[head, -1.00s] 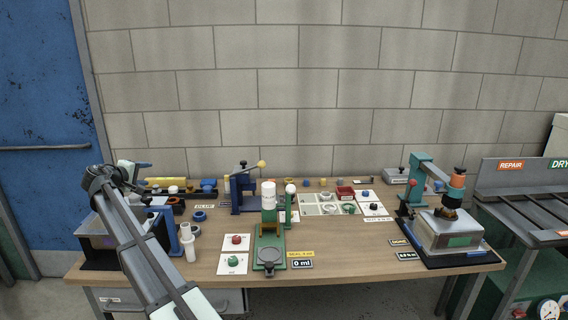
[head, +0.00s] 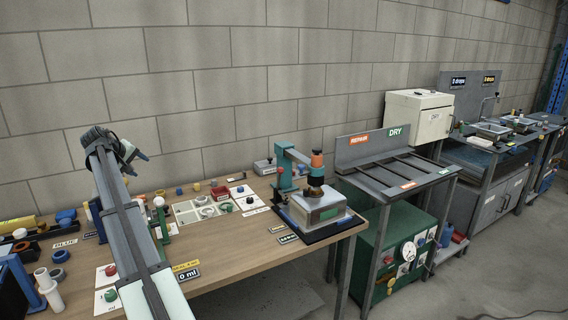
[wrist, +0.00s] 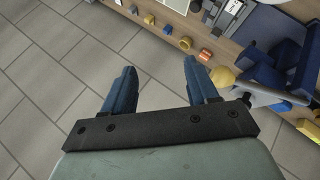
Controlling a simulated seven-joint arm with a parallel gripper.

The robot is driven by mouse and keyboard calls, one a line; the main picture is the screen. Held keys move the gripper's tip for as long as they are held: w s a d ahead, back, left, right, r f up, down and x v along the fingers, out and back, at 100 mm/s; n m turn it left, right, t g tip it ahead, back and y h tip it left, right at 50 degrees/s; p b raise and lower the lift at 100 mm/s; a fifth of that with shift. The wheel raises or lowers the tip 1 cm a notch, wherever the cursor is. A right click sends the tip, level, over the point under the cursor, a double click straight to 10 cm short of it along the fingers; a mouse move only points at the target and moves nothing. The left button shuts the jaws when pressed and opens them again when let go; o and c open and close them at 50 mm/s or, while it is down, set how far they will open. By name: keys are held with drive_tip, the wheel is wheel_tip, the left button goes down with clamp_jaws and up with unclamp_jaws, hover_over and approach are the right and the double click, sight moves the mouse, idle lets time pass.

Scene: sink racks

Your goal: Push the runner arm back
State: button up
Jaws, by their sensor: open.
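A teal swing arm (head: 292,157) stands on the right end of the bench; it is the likeliest runner arm, but I cannot tell for certain. Its orange-and-dark head (head: 316,170) is over a grey box (head: 318,205) on a dark base. My gripper (head: 136,154) is raised over the left part of the bench, well left of the teal arm and apart from it. In the wrist view my gripper (wrist: 160,68) has its two blue fingers spread, with nothing between them. My arm hides part of the bench middle.
Rings, knobs and cards crowd the wooden bench (head: 230,250). Right of it stand a drying rack (head: 395,175) with a DRY sign, a cream cabinet (head: 418,115) and a sink counter (head: 500,140). In the wrist view a yellow knob (wrist: 222,76) is close beside the right finger.

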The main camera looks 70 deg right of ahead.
drive_tip(key=s+d+r+m+y, duration=0.1)
drive_tip(key=s+d+m+y, duration=0.1)
drive_tip(key=s+d, duration=0.9)
wheel_tip(320, 180, up, 7)
drive_tip(key=m+t+y, duration=0.2)
drive_tip(key=m+y, duration=0.1)
drive_tip(key=m, duration=0.3)
hover_over(302, 165)
drive_tip(key=s+a, duration=0.3)
drive_tip(key=a, duration=0.2)
drive_tip(key=x, duration=1.3)
drive_tip(key=shift+s+a+f, duration=0.2)
drive_tip(key=shift+f, duration=0.2)
drive_tip(key=shift+c, duration=0.2)
clamp_jaws()
